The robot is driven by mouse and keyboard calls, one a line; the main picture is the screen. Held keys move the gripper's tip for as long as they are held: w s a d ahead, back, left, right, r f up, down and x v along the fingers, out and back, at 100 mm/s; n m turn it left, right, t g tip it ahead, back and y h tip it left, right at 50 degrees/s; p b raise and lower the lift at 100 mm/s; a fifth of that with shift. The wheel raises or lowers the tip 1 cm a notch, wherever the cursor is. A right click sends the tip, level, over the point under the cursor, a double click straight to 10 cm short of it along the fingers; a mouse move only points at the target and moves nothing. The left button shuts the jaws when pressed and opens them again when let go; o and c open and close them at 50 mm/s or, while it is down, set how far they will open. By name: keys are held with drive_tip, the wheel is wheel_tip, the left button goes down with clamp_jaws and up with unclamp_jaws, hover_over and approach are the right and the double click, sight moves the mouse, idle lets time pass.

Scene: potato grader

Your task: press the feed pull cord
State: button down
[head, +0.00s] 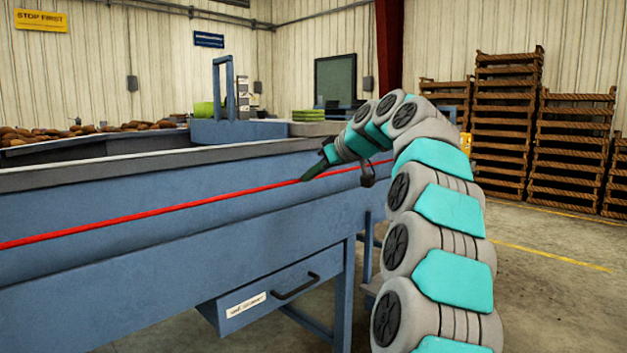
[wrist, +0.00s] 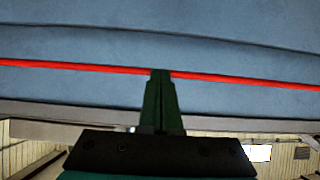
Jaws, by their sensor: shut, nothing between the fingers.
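The feed pull cord is a thin red line (head: 150,213) running along the side of the blue grader (head: 200,260) in the head view. It slants up from the left edge to behind my gripper. My gripper (head: 304,178) is dark green and shut, with its tips at the cord in the head view. In the wrist view the cord (wrist: 240,79) crosses the picture, and the shut fingertips (wrist: 160,73) overlap it near the middle. The fingers hide a short piece of the cord. I cannot tell whether the tips touch it. Nothing is between the fingers.
A drawer (head: 265,295) with a dark handle sits under the grader's side. Potatoes (head: 90,131) lie on the grader top at the left. Stacked wooden crates (head: 505,125) stand at the back right. The floor (head: 545,290) right of my arm is clear.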

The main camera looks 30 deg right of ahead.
drive_tip(key=v, duration=1.1)
drive_tip(key=shift+w+r, duration=0.2)
drive_tip(key=shift+r, duration=0.25)
drive_tip(key=shift+a, duration=0.15)
